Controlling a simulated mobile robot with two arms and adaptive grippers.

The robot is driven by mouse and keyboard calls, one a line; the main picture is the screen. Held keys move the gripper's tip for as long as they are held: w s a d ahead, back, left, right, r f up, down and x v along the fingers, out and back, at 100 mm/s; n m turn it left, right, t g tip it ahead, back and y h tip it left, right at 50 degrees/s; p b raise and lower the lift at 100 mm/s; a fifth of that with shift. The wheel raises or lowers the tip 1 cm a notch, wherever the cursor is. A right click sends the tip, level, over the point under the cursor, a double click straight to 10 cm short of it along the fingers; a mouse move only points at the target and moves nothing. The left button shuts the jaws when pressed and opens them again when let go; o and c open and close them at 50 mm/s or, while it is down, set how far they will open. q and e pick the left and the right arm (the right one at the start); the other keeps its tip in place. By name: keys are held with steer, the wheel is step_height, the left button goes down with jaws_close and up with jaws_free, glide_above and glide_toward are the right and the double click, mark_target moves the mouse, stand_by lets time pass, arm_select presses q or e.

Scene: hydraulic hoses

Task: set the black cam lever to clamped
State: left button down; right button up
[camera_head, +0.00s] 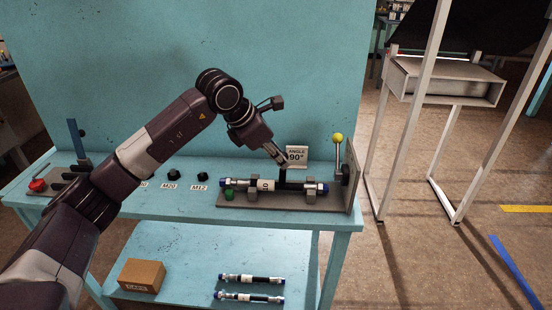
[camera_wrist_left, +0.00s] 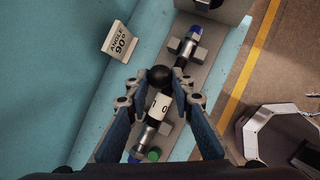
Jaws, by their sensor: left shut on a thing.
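The black cam lever (camera_head: 283,174) stands up from the middle of the fixture (camera_head: 270,204) on the bench, just behind the mounted hose. In the left wrist view its round black knob (camera_wrist_left: 158,76) sits between the fingertips. My left gripper (camera_head: 282,159) reaches down from the left and is shut on the lever near its top. The hose (camera_head: 266,184), with blue ends and a white label, lies across the fixture in grey supports. The lower part of the lever is partly hidden by the hose and fingers. My right gripper is in neither view.
An "ANGLE 90°" sign (camera_head: 297,155) stands close behind my gripper. A lever with a yellow ball (camera_head: 338,138) rises at the fixture's right end, and a green button (camera_head: 229,194) is at its left. Two hoses and a cardboard box (camera_head: 142,275) lie on the lower shelf.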

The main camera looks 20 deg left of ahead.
arm_select(q)
steer(key=shift+s+d+f, duration=0.1)
steer(key=shift+s+f, duration=0.05)
steer(key=shift+f, duration=0.15)
steer(key=c, duration=1.7)
jaws_free()
steer(key=shift+o, duration=0.2)
steer(key=shift+r, duration=0.15)
steer(key=shift+r, duration=0.25)
steer(key=v, duration=1.1)
steer(key=shift+s+r, duration=0.1)
